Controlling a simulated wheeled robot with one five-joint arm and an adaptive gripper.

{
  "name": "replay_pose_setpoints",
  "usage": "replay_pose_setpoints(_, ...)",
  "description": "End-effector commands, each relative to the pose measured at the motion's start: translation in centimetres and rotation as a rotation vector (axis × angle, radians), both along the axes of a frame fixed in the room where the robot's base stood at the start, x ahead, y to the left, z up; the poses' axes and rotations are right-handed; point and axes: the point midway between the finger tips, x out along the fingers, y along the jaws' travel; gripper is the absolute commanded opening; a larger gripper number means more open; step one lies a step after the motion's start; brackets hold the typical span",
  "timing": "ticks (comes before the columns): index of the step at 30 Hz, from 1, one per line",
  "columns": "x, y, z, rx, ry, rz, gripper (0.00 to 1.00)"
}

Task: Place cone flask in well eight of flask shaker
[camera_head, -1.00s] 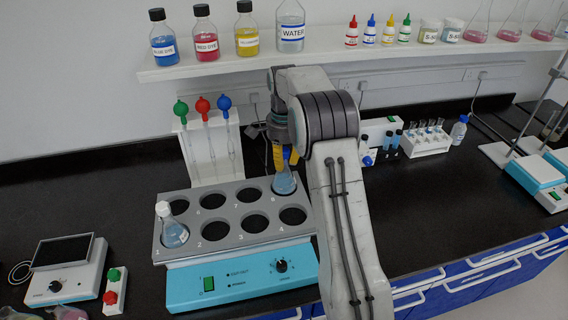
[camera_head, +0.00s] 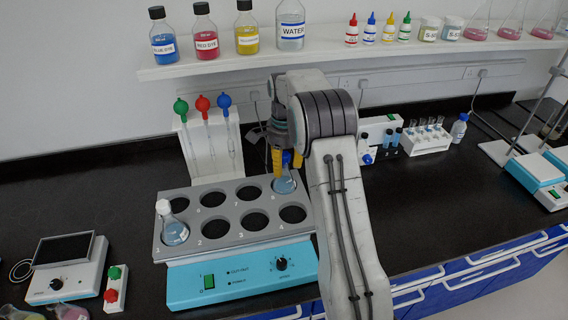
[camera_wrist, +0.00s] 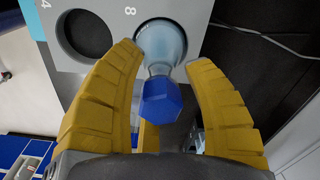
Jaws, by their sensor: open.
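The blue-capped cone flask (camera_head: 284,184) holds pale blue liquid and sits upright in the back right well of the grey flask shaker (camera_head: 229,228). In the wrist view the number 8 shows beside this well, and the flask (camera_wrist: 165,38) has its blue cap toward the camera. My gripper (camera_head: 286,158) is above the flask in the head view. In the wrist view my gripper (camera_wrist: 168,62) has its yellow fingers spread on both sides of the flask's neck and cap, with gaps showing. A second flask (camera_head: 172,228), white-capped, stands in well 1.
The other shaker wells are empty. A pipette stand (camera_head: 207,141) is behind the shaker. A shelf (camera_head: 330,57) with bottles runs above the back. A small scale (camera_head: 68,267) is at left; a tube rack (camera_head: 427,139) is at right.

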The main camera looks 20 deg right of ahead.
Motion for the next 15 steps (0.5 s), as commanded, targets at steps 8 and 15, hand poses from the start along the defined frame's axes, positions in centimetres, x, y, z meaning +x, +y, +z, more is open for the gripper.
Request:
replay_pose_setpoints(8,0.1,0.0,0.7,0.000,-0.003,0.000,0.46)
replay_pose_setpoints(15,0.1,0.0,4.1,-0.001,-0.005,0.000,0.46)
